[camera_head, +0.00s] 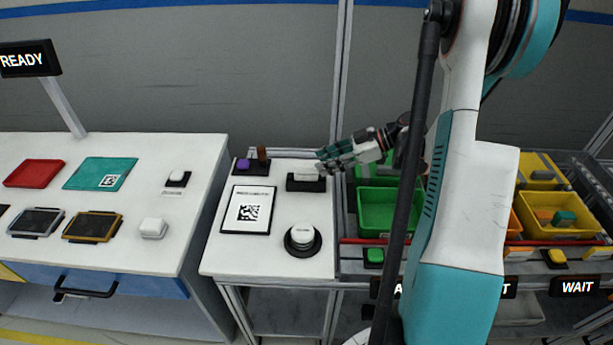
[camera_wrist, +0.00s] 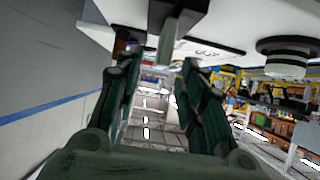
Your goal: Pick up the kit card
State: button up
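The kit card appears to be the pale, thin piece (camera_head: 306,177) standing in a dark holder (camera_head: 305,186) at the back right of the small white table; I cannot read any mark on it. In the wrist view, which looks upside down, it shows nearly edge-on as a grey slab (camera_wrist: 170,42) coming out of the dark holder (camera_wrist: 180,14). I see no clear contact.
The small table (camera_head: 222,262) also bears a QR sheet (camera_head: 250,210), a round black-and-white button (camera_head: 303,239) and a purple piece (camera_head: 243,165). Green bins (camera_head: 390,212) stand to the right. A bench (camera_head: 140,150) with tablets and a teal folder (camera_head: 98,173) is left.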

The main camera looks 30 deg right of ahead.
aim_at(306, 180)
jog(key=shift+x, duration=1.05)
jog(key=b+x, duration=0.1)
jog(key=x, duration=0.1)
jog(key=b+x, duration=0.1)
jog(key=x, duration=0.2)
jog(key=shift+s+f+b, duration=0.2)
jog(key=shift+f+b, duration=0.1)
jog(key=shift+b, duration=0.05)
grip_shut()
